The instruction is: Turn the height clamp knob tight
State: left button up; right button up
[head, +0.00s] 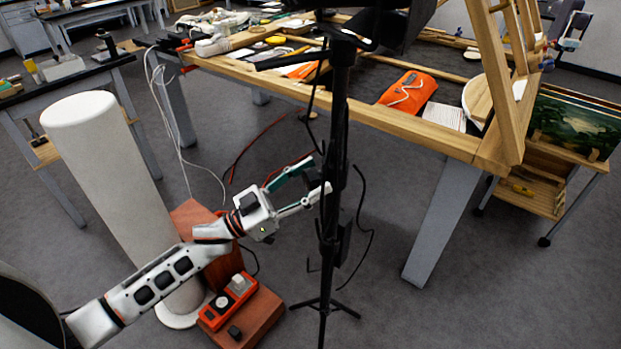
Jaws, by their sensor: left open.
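A black stand (340,104) rises upright in the middle of the head view, its pole running from the top edge to splayed legs on the floor. The height clamp knob cannot be made out clearly; the part of the pole by my fingers is dark and partly covered. My left gripper (322,175) comes in from the left and is open, with its fingertips at the middle of the pole. One fingertip overlaps the pole in the picture; I cannot tell whether it touches. My right gripper is not in view.
A wooden-edged worktable (435,141) with tools and an orange cloth (410,90) stands behind the pole. A white cylinder (110,170) stands at left. An orange power strip (228,300) lies on a reddish block near the stand's feet. Loose cables hang around the pole.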

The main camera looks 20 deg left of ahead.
pick_arm(q)
jog(key=c, duration=1.1)
jog(key=shift+m, duration=0.3)
